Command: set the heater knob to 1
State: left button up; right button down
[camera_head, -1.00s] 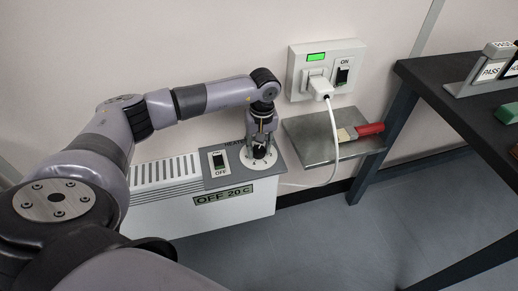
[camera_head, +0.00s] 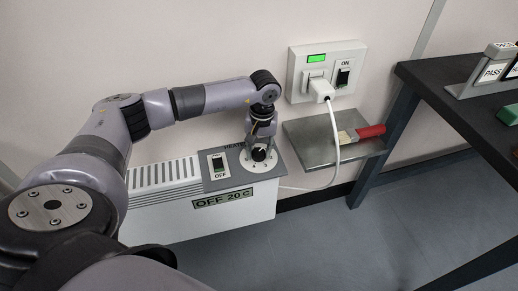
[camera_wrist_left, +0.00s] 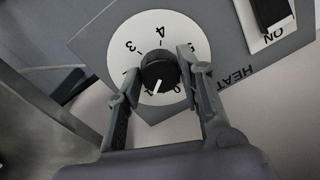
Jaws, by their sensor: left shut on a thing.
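The heater (camera_head: 150,215) stands low against the wall. Its black knob (camera_wrist_left: 160,70) sits on a white numbered dial (camera_wrist_left: 118,42). My left gripper (camera_head: 260,152) is at the knob. In the left wrist view, the left gripper (camera_wrist_left: 159,70) has one finger on each side of the knob and is shut on it. The knob's white pointer line points down and slightly left in that view, left of the 0; the nearest number is hard to read. The heater display (camera_head: 222,198) reads OFF 20 C. My right gripper is not in view.
The heater's rocker switch (camera_head: 218,165) is beside the dial, with OFF below it. A wall socket (camera_head: 298,90) holds a white plug with a hanging cord (camera_head: 337,145).

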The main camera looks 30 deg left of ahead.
aim_at(262, 152)
pick_arm(q)
jog(key=o, duration=1.2)
jog(key=shift+c, duration=0.2)
jog(key=shift+r, duration=0.1)
notch_tip(262, 152, up, 12)
jog(key=shift+w+d, duration=0.2)
jog(key=shift+d, duration=0.05)
jog(key=shift+d, duration=0.1)
